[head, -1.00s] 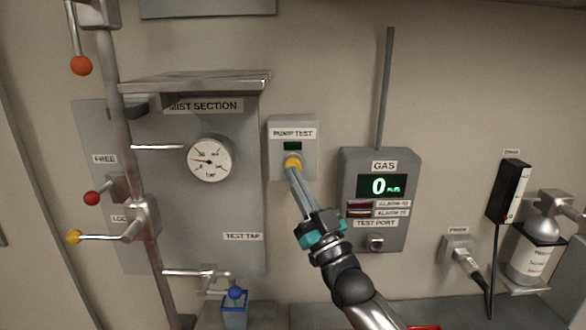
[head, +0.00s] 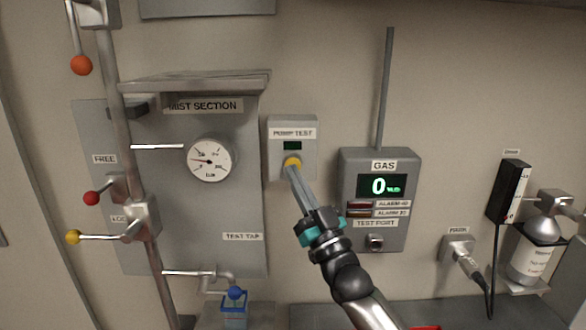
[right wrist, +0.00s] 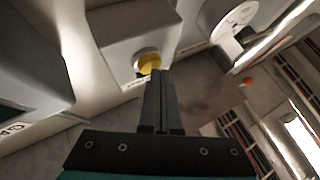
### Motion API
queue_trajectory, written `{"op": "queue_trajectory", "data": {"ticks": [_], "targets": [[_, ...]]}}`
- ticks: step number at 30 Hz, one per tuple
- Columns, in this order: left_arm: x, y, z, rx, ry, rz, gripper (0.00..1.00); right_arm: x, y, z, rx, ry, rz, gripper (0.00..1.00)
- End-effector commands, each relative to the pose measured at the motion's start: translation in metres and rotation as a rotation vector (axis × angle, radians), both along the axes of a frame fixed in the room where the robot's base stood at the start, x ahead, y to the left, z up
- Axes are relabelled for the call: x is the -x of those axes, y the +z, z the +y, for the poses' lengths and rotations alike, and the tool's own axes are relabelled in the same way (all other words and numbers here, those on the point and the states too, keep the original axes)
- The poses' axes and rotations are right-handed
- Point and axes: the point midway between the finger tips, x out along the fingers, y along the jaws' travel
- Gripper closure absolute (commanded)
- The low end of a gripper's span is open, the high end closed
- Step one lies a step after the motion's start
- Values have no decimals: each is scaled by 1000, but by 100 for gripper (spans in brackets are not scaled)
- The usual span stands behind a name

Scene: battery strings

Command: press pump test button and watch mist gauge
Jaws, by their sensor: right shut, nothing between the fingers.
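The pump test box (head: 307,170) is a grey box on the wall with a small dark green display (head: 292,146) and a yellow round button (head: 292,161). The button also shows in the right wrist view (right wrist: 149,64). My right gripper (head: 292,170) is shut and empty, its fingertips at the lower edge of the button; I cannot tell whether they touch it. The mist gauge (head: 209,160) is a round white dial on the mist section panel (head: 190,220), its needle pointing left. The gauge also shows in the right wrist view (right wrist: 236,20). My left gripper is not in view.
A gas unit (head: 402,165) reading 0 hangs right of the pump test box. Pipes with red, yellow and orange knobs stand at left. A bottle (head: 535,255) stands at far right.

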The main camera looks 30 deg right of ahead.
Motion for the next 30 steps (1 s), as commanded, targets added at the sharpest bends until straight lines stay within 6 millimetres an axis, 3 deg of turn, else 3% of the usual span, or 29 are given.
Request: {"op": "queue_trajectory", "data": {"ticks": [16,30], "targets": [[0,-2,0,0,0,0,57,-6,0,-4,0,0,1,100],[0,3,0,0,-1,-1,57,0,0,0,-1,1,3,100]]}}
